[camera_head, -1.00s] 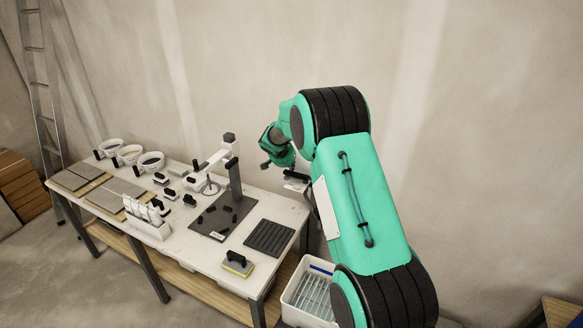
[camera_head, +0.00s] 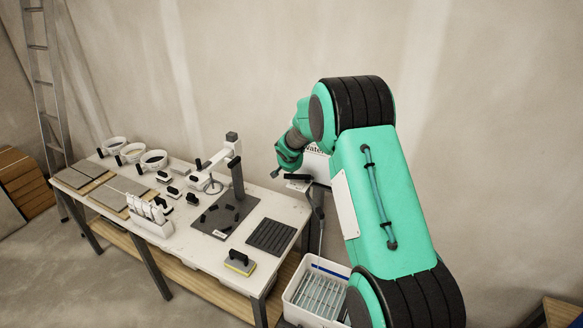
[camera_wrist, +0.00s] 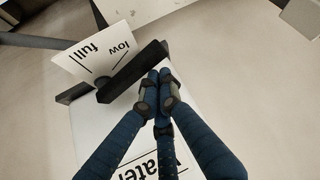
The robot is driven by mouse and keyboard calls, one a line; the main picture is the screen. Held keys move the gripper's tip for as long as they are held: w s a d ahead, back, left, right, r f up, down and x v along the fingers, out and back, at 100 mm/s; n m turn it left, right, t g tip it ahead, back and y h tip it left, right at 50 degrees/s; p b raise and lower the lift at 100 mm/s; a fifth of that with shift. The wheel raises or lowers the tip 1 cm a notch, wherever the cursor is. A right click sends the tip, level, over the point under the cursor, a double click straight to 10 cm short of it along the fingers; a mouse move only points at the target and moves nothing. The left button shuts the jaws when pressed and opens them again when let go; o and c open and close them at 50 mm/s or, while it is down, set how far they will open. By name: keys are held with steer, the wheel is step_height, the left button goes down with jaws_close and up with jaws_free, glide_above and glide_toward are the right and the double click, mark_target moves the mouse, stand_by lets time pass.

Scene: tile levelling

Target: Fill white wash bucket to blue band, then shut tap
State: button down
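The white wash bucket (camera_head: 291,302) stands on the floor right of the table, with a blue band (camera_head: 329,271) high on its inner wall and a ribbed grate inside. I cannot make out a water level in it. The tap's black lever (camera_head: 297,177) is above the bucket; in the wrist view the black lever bar (camera_wrist: 138,69) lies across a white card (camera_wrist: 98,57) marked "low" and "full". My gripper (camera_wrist: 158,76) has its blue fingers together, empty, with the tips right beside the bar; I cannot tell if they touch it. No stream is discernible.
A white "Water" panel (camera_head: 314,151) is partly hidden behind my arm. The white table (camera_head: 285,208) at left carries a dark stand (camera_head: 236,181), a black ribbed mat (camera_head: 270,236), a yellow sponge float (camera_head: 240,262) and several bowls. The wall is close behind.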

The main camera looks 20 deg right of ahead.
mark_target(290, 175)
steer(key=shift+s+a+n, duration=0.1)
steer(key=shift+s+n, duration=0.2)
steer(key=shift+n, duration=0.1)
steer(key=shift+s+a+n+y+p, duration=0.1)
steer(key=shift+s+n+y+p, duration=0.05)
steer(key=shift+n+y+p, duration=0.2)
steer(key=shift+s+a, duration=0.15)
steer(key=shift+s, duration=0.15)
steer(key=shift+s+a, duration=0.1)
steer(key=shift+s, duration=0.15)
steer(key=shift+s+a+f+b, duration=0.1)
steer(key=shift+s+f+b, duration=0.05)
steer(key=shift+s+b, duration=0.55)
steer(key=s+b, duration=0.2)
steer(key=b, duration=0.1)
steer(key=shift+s+d+b, duration=0.25)
steer(key=shift+s+b, duration=0.35)
steer(key=shift+b, duration=0.05)
steer(key=shift+s+d+b, duration=0.25)
steer(key=shift+s+b, duration=0.35)
steer(key=shift+s+a+b, duration=0.5)
steer(key=shift+a+b, duration=0.15)
steer(key=shift+b, duration=0.45)
